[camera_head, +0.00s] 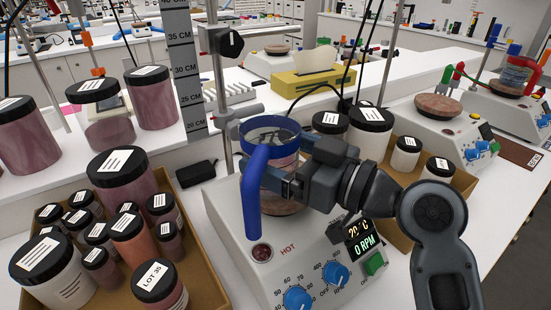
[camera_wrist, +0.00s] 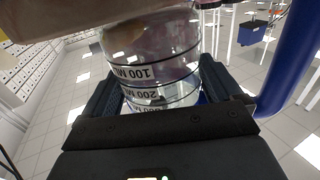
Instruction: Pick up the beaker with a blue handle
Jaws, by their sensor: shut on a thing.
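The beaker with a blue handle (camera_head: 256,185) is upright over the hotplate (camera_head: 232,222). It has a blue rim and clear walls. Its handle hangs on the left side in the head view. My gripper (camera_head: 288,183) reaches in from the right and is shut on the beaker. In the wrist view the beaker (camera_wrist: 155,62) shows volume marks between the two dark fingers of my gripper (camera_wrist: 160,95), with the blue handle at the right edge. I cannot tell whether the beaker's base touches the hotplate's round top, which is mostly hidden.
A cardboard tray (camera_head: 208,270) of several dark-lidded jars stands close on the left. More jars (camera_head: 370,120) stand in a box behind my gripper. A metal stand rod (camera_head: 220,95) rises just behind the beaker. A yellow tissue box (camera_head: 312,82) is farther back.

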